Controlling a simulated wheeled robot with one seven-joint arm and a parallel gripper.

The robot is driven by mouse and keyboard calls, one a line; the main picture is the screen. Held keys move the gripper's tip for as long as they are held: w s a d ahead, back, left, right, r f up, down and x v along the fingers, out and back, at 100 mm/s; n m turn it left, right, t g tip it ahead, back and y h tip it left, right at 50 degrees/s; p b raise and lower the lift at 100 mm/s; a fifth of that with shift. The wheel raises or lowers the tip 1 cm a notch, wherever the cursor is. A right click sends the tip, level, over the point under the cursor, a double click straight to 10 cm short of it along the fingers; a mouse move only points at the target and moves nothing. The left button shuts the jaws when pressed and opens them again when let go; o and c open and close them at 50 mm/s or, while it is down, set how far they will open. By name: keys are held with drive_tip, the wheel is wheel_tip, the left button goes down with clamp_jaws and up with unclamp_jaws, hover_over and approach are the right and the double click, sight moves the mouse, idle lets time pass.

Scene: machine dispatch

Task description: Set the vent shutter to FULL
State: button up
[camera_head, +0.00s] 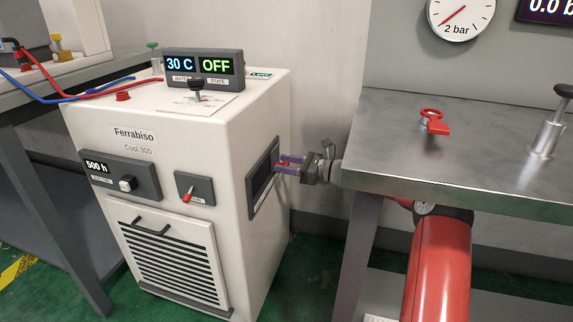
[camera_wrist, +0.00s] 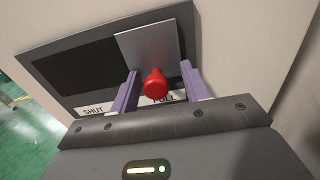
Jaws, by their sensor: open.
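The vent shutter is a light grey plate (camera_wrist: 148,48) with a red knob (camera_wrist: 156,84), set in a dark frame on the side of the white machine. The plate sits at the right end of the dark opening (camera_wrist: 75,67), by the FULL label (camera_wrist: 168,98); the SHUT label (camera_wrist: 93,110) is at the left. My gripper (camera_wrist: 158,74) is open, its purple fingers on either side of the knob with gaps showing. In the head view my gripper (camera_head: 281,165) reaches the vent frame (camera_head: 263,180) from the right; the plate is hard to make out there.
A metal bench (camera_head: 470,140) with a red cylinder (camera_head: 437,270) below stands close on the right.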

drive_tip(key=v, duration=0.8)
